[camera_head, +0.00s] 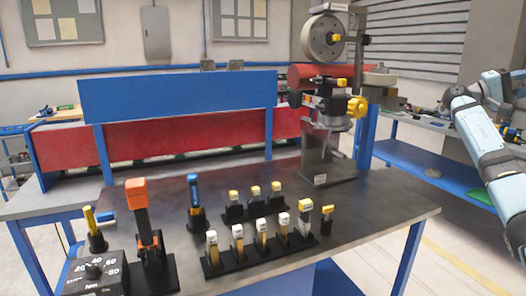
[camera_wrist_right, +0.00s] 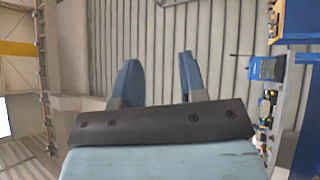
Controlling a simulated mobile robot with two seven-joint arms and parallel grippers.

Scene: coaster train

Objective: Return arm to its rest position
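My right arm (camera_head: 481,135) is raised at the right edge in the head view, to the right of the table and clear of it. Its gripper is outside that view. In the right wrist view the right gripper (camera_wrist_right: 157,66) has its two blue fingers apart, with only a ribbed grey wall behind them and nothing between them. My left arm and gripper are in neither view.
A dark table (camera_head: 385,212) holds several yellow-topped tools in black racks, an orange-topped tool (camera_head: 136,194), a blue-handled tool (camera_head: 193,190) and a dial box (camera_head: 95,271). A wheeled machine (camera_head: 325,40) stands at its back. A blue-shelved bench (camera_head: 430,165) is near my right arm.

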